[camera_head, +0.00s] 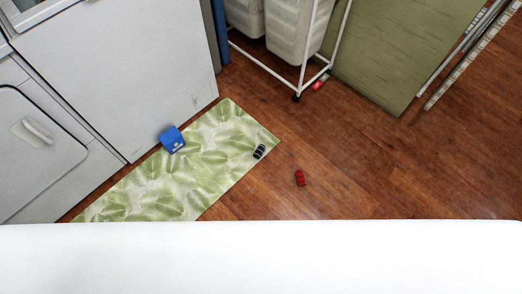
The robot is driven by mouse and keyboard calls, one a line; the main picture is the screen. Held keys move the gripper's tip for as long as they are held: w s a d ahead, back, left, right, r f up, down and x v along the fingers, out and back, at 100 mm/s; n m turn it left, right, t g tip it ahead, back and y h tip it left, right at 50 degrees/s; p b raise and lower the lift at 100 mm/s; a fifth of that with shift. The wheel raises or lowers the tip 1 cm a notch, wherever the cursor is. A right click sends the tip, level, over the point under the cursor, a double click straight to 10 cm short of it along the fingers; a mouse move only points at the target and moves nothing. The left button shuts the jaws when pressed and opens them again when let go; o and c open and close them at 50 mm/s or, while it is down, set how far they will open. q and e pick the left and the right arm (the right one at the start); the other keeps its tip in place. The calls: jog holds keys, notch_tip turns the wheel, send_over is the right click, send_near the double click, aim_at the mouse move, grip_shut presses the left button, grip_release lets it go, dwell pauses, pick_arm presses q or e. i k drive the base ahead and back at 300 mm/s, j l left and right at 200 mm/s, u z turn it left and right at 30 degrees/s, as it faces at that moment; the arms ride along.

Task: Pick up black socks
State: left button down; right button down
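No thing that I can clearly make out as black socks shows in the head view. A small black item with pale marks (259,152) lies at the right edge of the green leaf-patterned mat (160,187). It is too small to tell whether it is a rolled pair of socks or a toy car. Neither my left gripper nor my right gripper is in view.
A blue box (172,139) sits on the mat beside white appliances (110,70). A small red item (300,177) lies on the open wooden floor (400,165). A white wheeled rack (304,60) and green panel (400,50) stand at the back.

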aim_at(260, 149)
jog(key=i+l, duration=0.25)
jog(key=l, duration=0.15)
jog(key=i+l+u, duration=0.1)
jog(key=l, duration=0.25)
jog(key=i+l+u, duration=0.1)
jog(key=i+l, duration=0.25)
